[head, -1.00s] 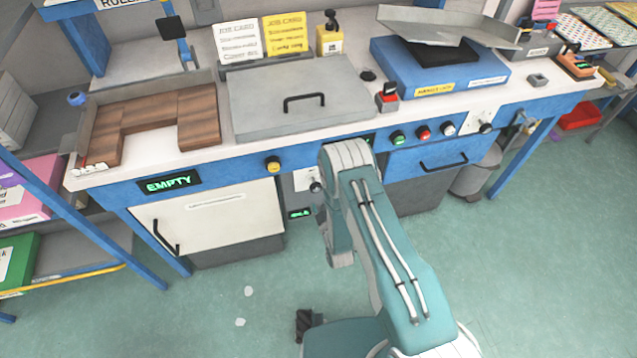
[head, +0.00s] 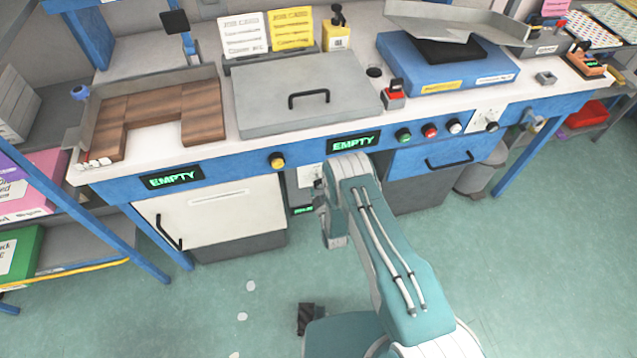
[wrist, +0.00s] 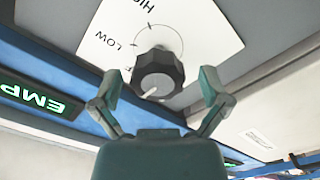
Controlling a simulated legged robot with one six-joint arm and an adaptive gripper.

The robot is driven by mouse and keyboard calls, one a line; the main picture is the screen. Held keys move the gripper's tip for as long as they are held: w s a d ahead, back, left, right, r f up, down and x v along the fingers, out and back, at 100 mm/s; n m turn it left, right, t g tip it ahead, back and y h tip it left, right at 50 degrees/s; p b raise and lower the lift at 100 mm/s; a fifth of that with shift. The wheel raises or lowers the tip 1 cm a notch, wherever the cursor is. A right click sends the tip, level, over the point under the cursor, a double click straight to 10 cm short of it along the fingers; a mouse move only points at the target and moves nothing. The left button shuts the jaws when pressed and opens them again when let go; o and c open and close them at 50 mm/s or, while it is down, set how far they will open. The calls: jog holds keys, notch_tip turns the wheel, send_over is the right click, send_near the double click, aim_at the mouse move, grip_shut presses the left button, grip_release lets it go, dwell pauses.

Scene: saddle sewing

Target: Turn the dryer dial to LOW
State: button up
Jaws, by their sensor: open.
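The dryer dial (wrist: 158,73) is a dark ribbed knob on a white plate (wrist: 205,28) marked LOW and HIGH. A white line on its face slants toward the lower left; LOW is printed to the knob's upper left and HIGH above that. I cannot tell exactly which mark the line meets. My gripper (wrist: 158,88) is open, one finger on each side of the knob, with visible gaps in the wrist view.
A green EMPTY display (head: 354,142) sits on the blue bench front (head: 225,169) above my wrist. A yellow knob (head: 277,161) is left of the plate, and a white cabinet door (head: 212,215) below. Open floor (head: 120,320) lies in front.

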jog(key=shift+w, duration=0.3)
jog(key=c, duration=1.2)
jog(key=shift+o, duration=0.2)
jog(key=shift+m, duration=0.3)
jog(key=m, duration=1.1)
jog(key=shift+d, duration=0.1)
